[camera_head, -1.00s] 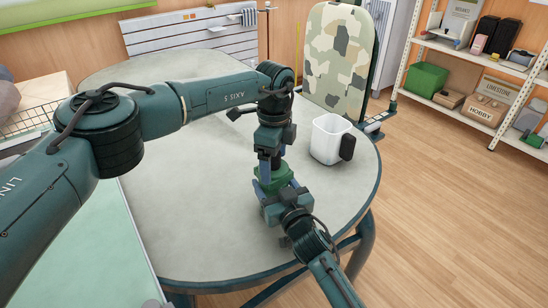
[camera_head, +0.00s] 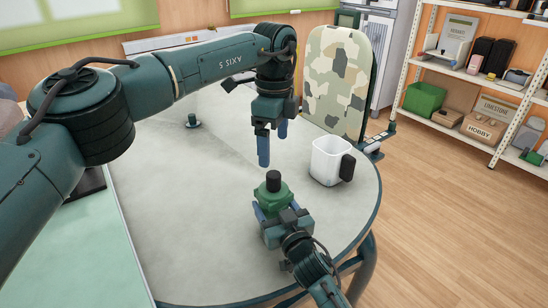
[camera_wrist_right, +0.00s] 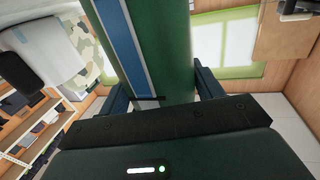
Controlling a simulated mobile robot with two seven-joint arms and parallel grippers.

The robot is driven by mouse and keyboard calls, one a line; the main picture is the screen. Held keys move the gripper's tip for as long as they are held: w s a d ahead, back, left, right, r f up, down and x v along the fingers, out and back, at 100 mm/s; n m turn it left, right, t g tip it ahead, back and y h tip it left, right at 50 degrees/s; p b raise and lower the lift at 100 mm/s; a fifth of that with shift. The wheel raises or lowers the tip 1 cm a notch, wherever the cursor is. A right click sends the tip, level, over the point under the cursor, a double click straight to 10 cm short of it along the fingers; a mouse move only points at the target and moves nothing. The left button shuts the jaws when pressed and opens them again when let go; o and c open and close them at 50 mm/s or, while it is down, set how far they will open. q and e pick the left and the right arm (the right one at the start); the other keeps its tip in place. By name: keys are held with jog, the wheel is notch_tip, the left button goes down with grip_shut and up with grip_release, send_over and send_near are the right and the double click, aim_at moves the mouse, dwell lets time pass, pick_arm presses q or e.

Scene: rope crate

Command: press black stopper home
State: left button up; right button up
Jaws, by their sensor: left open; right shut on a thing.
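The black stopper (camera_head: 273,181) stands upright in the top of a green bottle (camera_head: 274,198), with part of it showing above the green. My right gripper (camera_head: 277,211) is shut on the bottle and holds it upright over the round table's near right part. In the right wrist view the bottle (camera_wrist_right: 178,45) is a green body with a blue and white stripe, between the two fingers; the stopper is out of that view. My left gripper (camera_head: 272,147) is open and empty, fingers pointing down, just above the stopper and apart from it.
A white mug (camera_head: 327,160) with a black handle stands right of the left gripper. A small dark object (camera_head: 193,121) stands at the table's back left. The round table (camera_head: 190,220) is otherwise mostly clear.

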pick_arm(q)
jog(key=shift+r, duration=0.5)
pick_arm(e)
jog(key=o, duration=1.5)
pick_arm(q)
jog(key=shift+r+p, duration=0.45)
jog(key=shift+p, duration=0.05)
pick_arm(e)
jog(key=v, duration=1.3)
jog(key=shift+s+d, duration=0.1)
